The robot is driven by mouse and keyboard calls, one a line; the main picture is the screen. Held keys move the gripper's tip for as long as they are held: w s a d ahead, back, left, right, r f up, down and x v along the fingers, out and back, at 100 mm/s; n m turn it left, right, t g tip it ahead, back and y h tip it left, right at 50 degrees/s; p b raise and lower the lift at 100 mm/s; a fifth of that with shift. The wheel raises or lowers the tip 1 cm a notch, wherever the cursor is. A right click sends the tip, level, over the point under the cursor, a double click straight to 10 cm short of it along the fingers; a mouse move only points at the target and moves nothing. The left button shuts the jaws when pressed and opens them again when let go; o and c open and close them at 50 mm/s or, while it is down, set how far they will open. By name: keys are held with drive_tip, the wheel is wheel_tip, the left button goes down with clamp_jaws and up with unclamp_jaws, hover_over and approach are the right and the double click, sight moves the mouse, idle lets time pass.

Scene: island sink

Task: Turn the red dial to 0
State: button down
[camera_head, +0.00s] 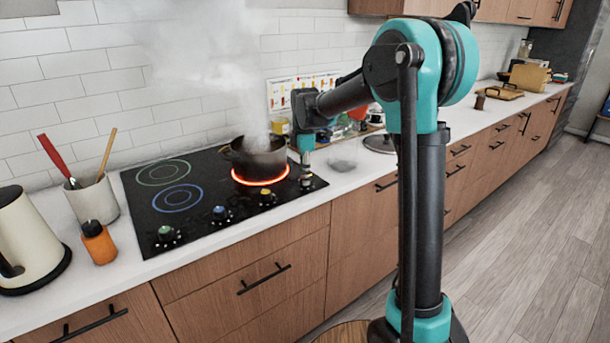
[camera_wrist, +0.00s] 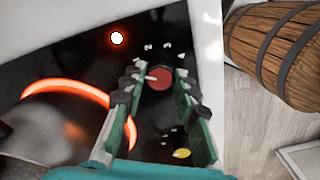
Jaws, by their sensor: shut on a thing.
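The red dial (camera_wrist: 161,79) sits on the black cooktop (camera_head: 150,195), with a pale pointer mark toward the left of the wrist view. My gripper (camera_wrist: 160,86) reaches down over it with one finger on each side and is shut on it. In the head view my gripper (camera_head: 306,166) is at the cooktop's right front corner and hides most of the dial. Small white marks surround the dial, but I cannot read them.
A steaming dark pot (camera_head: 257,158) stands on the glowing burner (camera_head: 262,181), close left of my gripper. Yellow (camera_head: 267,197), blue (camera_head: 221,213) and green (camera_head: 166,233) dials line the front edge. A wooden barrel (camera_wrist: 280,50) stands in front of the counter.

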drive_tip(key=n, duration=0.5)
drive_tip(key=shift+n, duration=0.3)
idle(0.4)
drive_tip(key=c, duration=1.2)
unclamp_jaws()
drive_tip(key=shift+o, duration=0.2)
wheel_tip(320, 180, up, 12)
